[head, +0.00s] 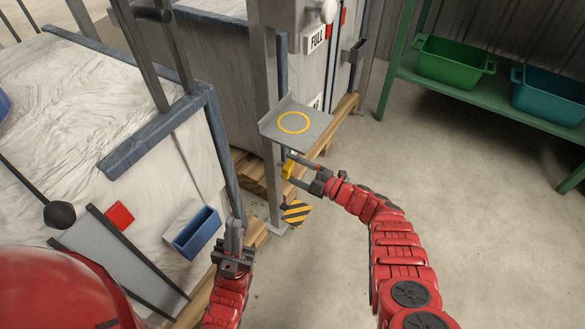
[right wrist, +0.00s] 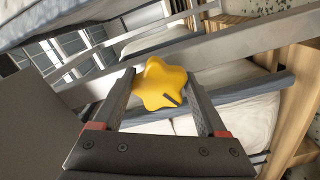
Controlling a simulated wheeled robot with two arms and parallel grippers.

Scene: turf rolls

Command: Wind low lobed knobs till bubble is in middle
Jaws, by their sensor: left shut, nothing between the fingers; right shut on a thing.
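A yellow lobed knob (head: 287,171) sits low on the grey post, below a small grey shelf with a yellow ring. In the right wrist view the knob (right wrist: 160,84) shows a dark mark on one lobe. My right gripper (head: 293,173) is shut on this knob, with a finger on each side. My left gripper (head: 234,228) is shut and empty, pointing up beside a blue bin on the left panel.
The grey shelf (head: 318,127) juts out above the knob. A blue bin (head: 197,233) hangs close to my left gripper. A green rack (head: 480,105) holds crates at the right. The floor between is clear.

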